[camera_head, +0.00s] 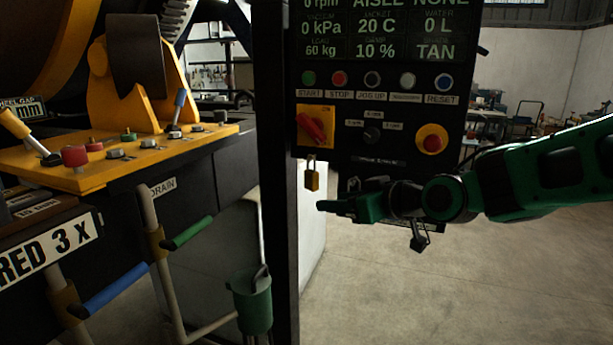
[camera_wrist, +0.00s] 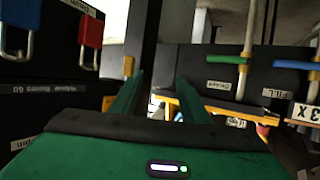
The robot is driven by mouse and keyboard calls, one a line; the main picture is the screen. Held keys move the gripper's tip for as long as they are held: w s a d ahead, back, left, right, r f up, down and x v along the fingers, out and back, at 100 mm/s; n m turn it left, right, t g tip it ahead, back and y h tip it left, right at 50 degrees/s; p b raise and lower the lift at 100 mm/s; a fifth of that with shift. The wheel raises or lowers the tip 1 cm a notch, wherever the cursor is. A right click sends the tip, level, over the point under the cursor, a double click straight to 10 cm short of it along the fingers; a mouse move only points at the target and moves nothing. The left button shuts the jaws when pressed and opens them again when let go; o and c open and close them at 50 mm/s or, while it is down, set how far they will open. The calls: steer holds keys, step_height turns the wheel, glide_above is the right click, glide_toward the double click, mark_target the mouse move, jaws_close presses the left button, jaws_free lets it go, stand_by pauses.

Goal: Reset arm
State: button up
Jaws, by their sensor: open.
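My gripper (camera_head: 336,207) is at the end of my green arm, which reaches in from the right in the head view. I cannot tell whether the fingertips touch anything.
A red rotary switch (camera_head: 314,126) and a red emergency button (camera_head: 432,138) are on the panel. A yellow control deck (camera_head: 110,150) and pipes with green (camera_head: 188,233) and blue (camera_head: 115,290) handles stand left. A green bucket (camera_head: 252,305) hangs low.

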steer(key=s+d+f+m+g+h, duration=0.2)
steer(key=s+d+f, duration=0.2)
steer(key=d, duration=0.4)
steer(key=s+d+f+m+g+h, duration=0.1)
steer(key=s+d+f+m+h, duration=0.25)
steer(key=d, duration=0.55)
steer(key=s+d+f+m+g+h, duration=0.2)
steer(key=s+d+f, duration=0.2)
steer(key=d, duration=0.4)
steer(key=s+d+f+m+g, duration=0.1)
steer(key=s+d+m+g, duration=0.2)
steer(key=s, duration=0.7)
steer(key=s+d+f+m+g, duration=0.1)
steer(key=s+d+m+g, duration=0.1)
steer(key=s+d, duration=0.4)
steer(key=s+m+h, duration=0.1)
steer(key=s, duration=0.4)
steer(key=shift+s+f+m+g, duration=0.15)
steer(key=shift+f+m+g, duration=0.2)
steer(key=shift+f+g, duration=0.05)
steer(key=shift+w+f, duration=0.25)
steer(key=shift+w, duration=0.4)
